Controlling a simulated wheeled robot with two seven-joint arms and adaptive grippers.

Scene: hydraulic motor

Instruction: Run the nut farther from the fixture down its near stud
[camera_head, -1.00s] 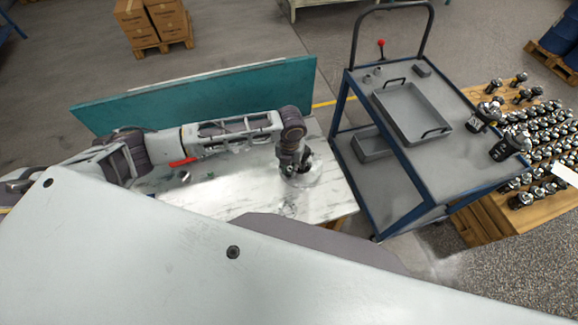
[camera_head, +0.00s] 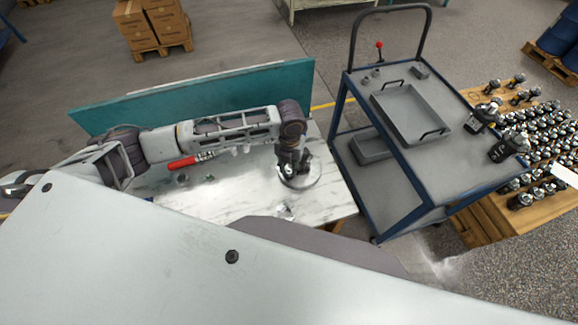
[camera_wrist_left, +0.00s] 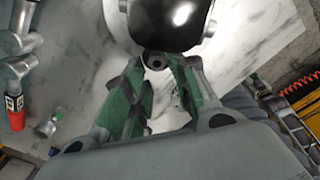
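My left gripper (camera_head: 288,168) points down beside the round fixture (camera_head: 304,182) on the marble-topped table (camera_head: 330,198). In the left wrist view its two green-padded fingers (camera_wrist_left: 157,72) stand apart. A small dark round part with a hole, apparently a nut (camera_wrist_left: 154,61), sits between the fingertips. A shiny black domed body (camera_wrist_left: 168,20) is just beyond it. I cannot tell whether the fingers touch the nut. The stud and the other nut cannot be made out. My right gripper is in neither view.
A red-handled tool (camera_head: 182,162) lies on the table behind my left arm. A small part (camera_wrist_left: 48,124) lies near it. A teal panel (camera_head: 200,95) stands along the back edge. A blue-framed cart (camera_head: 455,140) with a grey tray stands to the right.

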